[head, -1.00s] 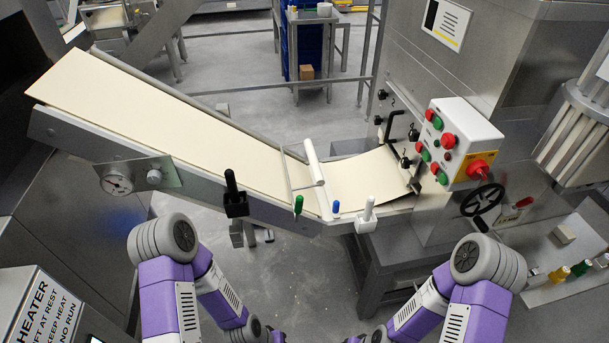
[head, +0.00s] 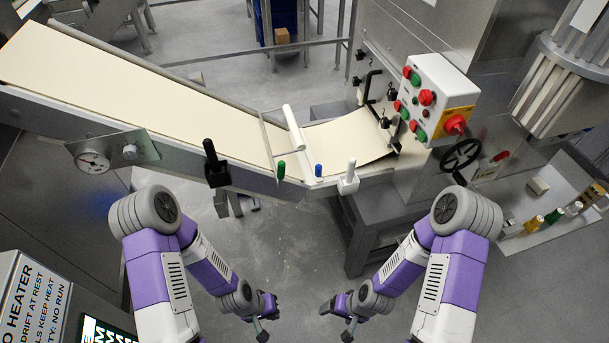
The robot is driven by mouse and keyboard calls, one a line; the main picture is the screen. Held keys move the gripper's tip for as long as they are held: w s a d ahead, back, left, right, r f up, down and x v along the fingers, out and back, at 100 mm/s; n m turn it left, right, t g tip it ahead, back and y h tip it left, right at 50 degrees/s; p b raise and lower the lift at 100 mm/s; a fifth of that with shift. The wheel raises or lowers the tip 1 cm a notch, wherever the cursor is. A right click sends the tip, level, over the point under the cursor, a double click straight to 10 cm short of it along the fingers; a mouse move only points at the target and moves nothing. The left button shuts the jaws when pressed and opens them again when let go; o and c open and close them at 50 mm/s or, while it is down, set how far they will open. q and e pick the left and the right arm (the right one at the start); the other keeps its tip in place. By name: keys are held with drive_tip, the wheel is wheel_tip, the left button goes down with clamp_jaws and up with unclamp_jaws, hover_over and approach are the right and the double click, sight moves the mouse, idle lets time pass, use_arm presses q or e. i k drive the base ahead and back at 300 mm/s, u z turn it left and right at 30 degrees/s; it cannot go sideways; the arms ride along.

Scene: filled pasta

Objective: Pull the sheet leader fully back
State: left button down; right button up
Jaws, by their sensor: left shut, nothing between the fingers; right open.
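The cream dough sheet (head: 150,78) lies along the sloping conveyor. Its leading part, the sheet leader (head: 350,138), sags past a white roller (head: 294,127) and reaches the machine's front face at the right. My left gripper (head: 266,328) is low in the picture, below the conveyor, shut and empty. My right gripper (head: 335,318) is also low, to the right of the left one, open and empty. Both are well apart from the sheet.
A black-handled clamp (head: 216,165), green knob (head: 281,170), blue knob (head: 318,170) and white knob (head: 349,180) line the conveyor's near edge. A control box (head: 434,98) and black handwheel (head: 461,155) are at the right. Open floor lies between my arms.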

sight(316, 169)
drive_tip(key=z, duration=0.3)
drive_tip(key=k, duration=0.4)
drive_tip(key=z, duration=0.95)
drive_tip(key=i, duration=0.35)
drive_tip(key=u, duration=1.35)
drive_tip(key=i, duration=1.1)
drive_tip(key=u, duration=0.35)
